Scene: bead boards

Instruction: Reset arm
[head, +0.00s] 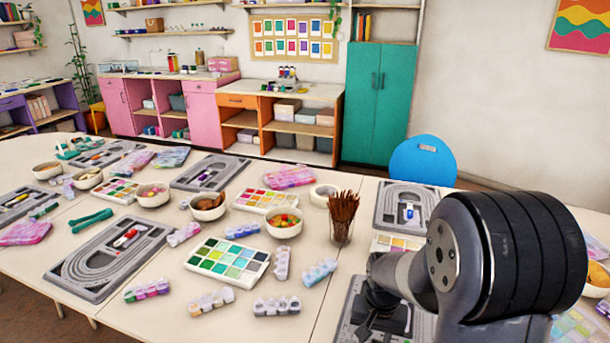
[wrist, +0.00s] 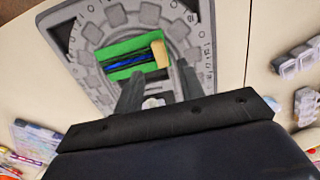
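My arm comes in from the right in the head view. My gripper (head: 376,312) hangs low over the front right grey bead board (head: 345,332), and the arm hides much of that board. In the wrist view my gripper (wrist: 158,74) has its two dark fingers apart, with a gap between them. Past the fingertips a green item with dark and blue strands (wrist: 138,60) and a tan end lies on the bead board (wrist: 88,72). A small pale piece (wrist: 152,102) shows between the fingers. I see nothing gripped.
A glass of brown sticks (head: 342,216) stands behind my gripper. A paint palette (head: 228,260), a bowl of colourful beads (head: 284,222) and several clear bead boxes (head: 276,305) lie to the left. Another bead board (head: 406,206) and a blue chair (head: 422,160) are behind.

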